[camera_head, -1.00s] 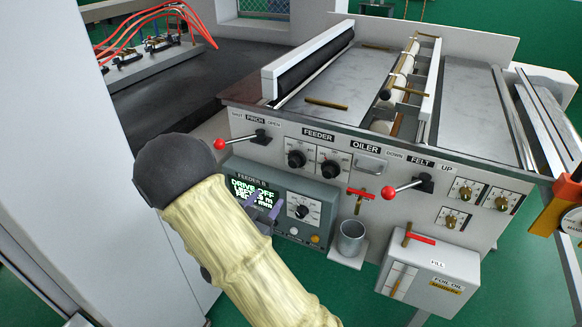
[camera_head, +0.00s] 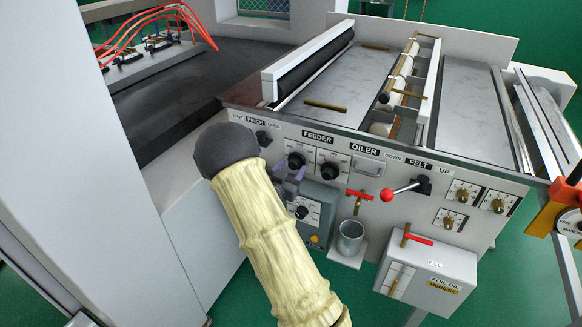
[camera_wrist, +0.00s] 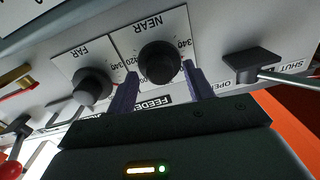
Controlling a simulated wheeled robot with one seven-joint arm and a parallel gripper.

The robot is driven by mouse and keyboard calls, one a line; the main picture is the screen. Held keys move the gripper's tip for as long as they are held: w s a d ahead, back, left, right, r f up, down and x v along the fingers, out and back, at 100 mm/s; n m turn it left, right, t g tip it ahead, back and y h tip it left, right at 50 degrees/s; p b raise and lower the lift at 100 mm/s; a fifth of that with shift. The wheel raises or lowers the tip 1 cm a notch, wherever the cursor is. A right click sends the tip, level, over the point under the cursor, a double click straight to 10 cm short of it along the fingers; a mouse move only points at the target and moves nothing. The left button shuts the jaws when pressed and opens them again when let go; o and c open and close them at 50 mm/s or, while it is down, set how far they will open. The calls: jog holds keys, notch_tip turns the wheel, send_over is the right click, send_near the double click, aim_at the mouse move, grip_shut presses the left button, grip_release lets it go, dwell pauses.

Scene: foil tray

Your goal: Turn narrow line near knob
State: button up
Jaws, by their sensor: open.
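The near knob (camera_head: 296,159) is the left of two black feeder knobs on the machine's front panel. In the wrist view the near knob (camera_wrist: 160,62) is round and black, on a white dial plate marked NEAR. My gripper (camera_head: 291,174) is open, with its purple fingers just below the near knob in the head view. In the wrist view my gripper (camera_wrist: 160,76) has a fingertip at each side of the knob's lower part, with gaps showing. I cannot tell whether the tips reach around it in depth. The knob's pointer is not clear.
The far knob (camera_head: 329,171) sits right beside the near knob. The pinch lever (camera_wrist: 250,64) is close on the other side. Below are the feeder display box (camera_head: 318,198), partly hidden by my arm, a metal cup (camera_head: 350,238) and a red-handled valve (camera_head: 360,194).

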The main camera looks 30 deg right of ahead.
jog(key=shift+w+d, duration=0.2)
jog(key=c, duration=1)
